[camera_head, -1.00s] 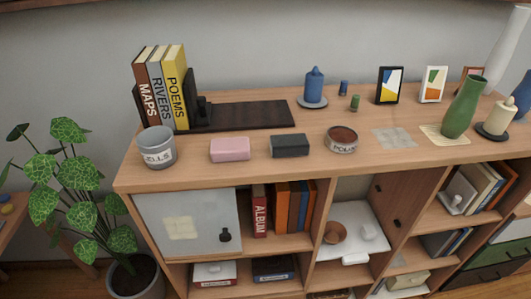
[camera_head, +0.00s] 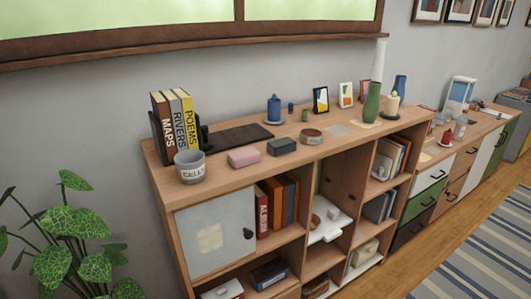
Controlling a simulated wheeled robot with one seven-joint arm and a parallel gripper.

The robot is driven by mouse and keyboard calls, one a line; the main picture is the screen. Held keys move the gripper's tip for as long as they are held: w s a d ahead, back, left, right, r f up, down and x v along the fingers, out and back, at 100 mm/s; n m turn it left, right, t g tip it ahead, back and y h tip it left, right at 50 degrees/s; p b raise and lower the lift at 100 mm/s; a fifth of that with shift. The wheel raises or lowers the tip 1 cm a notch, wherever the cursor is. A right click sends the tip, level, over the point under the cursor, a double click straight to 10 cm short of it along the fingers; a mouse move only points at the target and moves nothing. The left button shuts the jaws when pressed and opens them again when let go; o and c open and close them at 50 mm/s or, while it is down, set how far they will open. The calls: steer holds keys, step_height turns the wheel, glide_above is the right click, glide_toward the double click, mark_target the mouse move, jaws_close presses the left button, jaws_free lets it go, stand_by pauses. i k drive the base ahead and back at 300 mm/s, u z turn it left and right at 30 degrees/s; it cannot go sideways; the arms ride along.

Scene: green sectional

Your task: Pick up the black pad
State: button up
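The black pad (camera_head: 282,146) is a small dark block with rounded edges. It lies on the top of the wooden shelf unit (camera_head: 305,168), near the front edge. A pink block (camera_head: 243,157) of like size lies just to its left. A round brown tin (camera_head: 311,136) stands to its right, apart from it. A flat dark board (camera_head: 238,138) lies behind it. My gripper is not in view.
A grey pot (camera_head: 190,166) and upright books (camera_head: 176,122) stand at the left end. A blue candle (camera_head: 274,110), picture frames and a green vase (camera_head: 372,103) stand farther back and right. A leafy plant (camera_head: 75,250) is on the left.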

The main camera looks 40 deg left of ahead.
mark_target(277, 147)
steer(key=u, duration=1.95)
